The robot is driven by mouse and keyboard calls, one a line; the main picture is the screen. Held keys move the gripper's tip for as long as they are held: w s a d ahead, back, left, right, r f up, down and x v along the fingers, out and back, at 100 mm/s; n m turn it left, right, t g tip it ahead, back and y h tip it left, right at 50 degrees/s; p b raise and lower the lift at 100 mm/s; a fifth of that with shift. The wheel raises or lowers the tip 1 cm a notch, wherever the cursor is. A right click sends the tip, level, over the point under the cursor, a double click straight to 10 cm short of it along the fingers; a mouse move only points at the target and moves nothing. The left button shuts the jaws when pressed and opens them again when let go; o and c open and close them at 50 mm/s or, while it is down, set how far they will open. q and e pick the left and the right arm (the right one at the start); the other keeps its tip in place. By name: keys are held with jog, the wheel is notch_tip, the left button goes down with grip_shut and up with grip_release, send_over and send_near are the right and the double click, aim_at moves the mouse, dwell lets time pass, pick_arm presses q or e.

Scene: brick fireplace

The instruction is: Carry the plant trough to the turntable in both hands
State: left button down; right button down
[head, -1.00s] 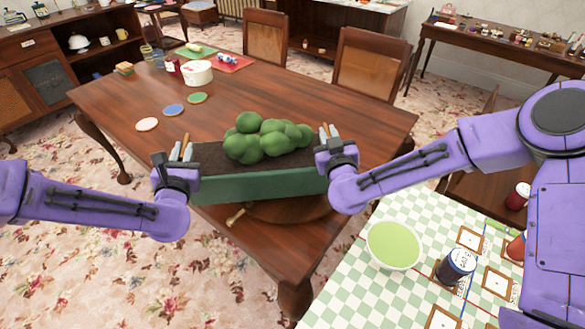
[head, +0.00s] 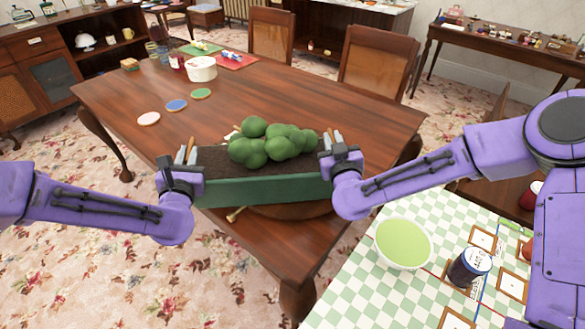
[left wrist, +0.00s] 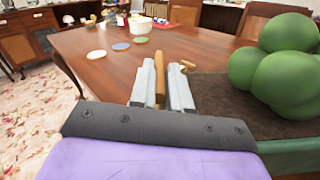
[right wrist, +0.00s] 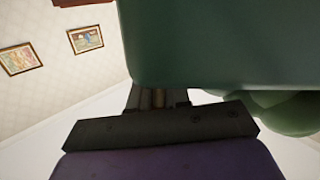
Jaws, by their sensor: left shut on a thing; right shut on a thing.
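The plant trough (head: 265,191) is a long green box with brown soil and round green bushes. It looks level, in front of me over the near part of the wooden table. The turntable (head: 300,211) is a round brown wooden disc; only its near rim shows below the trough, the rest is hidden. I cannot tell whether the two touch. My left gripper (head: 187,153) is shut on a wooden handle at the trough's left end, also seen in the left wrist view (left wrist: 160,82). My right gripper (head: 332,141) is shut at the right end.
Coasters (head: 177,105), a white pot (head: 201,69) and a red mat (head: 237,62) lie farther back on the table (head: 330,95). A small bone-like piece (head: 236,214) lies near the turntable. A checked surface with a green bowl (head: 403,243) and jar (head: 468,267) is at right.

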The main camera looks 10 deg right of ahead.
pick_arm(q)
jog(key=c, duration=1.4)
grip_release()
jog(key=shift+w+a+f, duration=0.1)
jog(key=shift+a+f, duration=0.2)
jog(key=shift+f, duration=0.05)
jog(key=shift+c, duration=0.2)
pick_arm(e)
jog(key=c, duration=1.4)
grip_release()
jog(key=shift+d+f, duration=0.3)
jog(key=shift+f, duration=0.05)
jog(key=shift+c, duration=0.2)
pick_arm(q)
jog(key=o, duration=0.3)
jog(key=shift+r, duration=0.15)
pick_arm(e)
jog(key=o, duration=0.3)
jog(key=shift+r, duration=0.2)
pick_arm(q)
jog(key=shift+o, duration=0.2)
jog(key=shift+s+d, duration=0.15)
jog(key=shift+s, duration=0.05)
pick_arm(e)
jog(key=shift+o, duration=0.2)
jog(key=shift+s+a, duration=0.1)
jog(key=shift+a, duration=0.1)
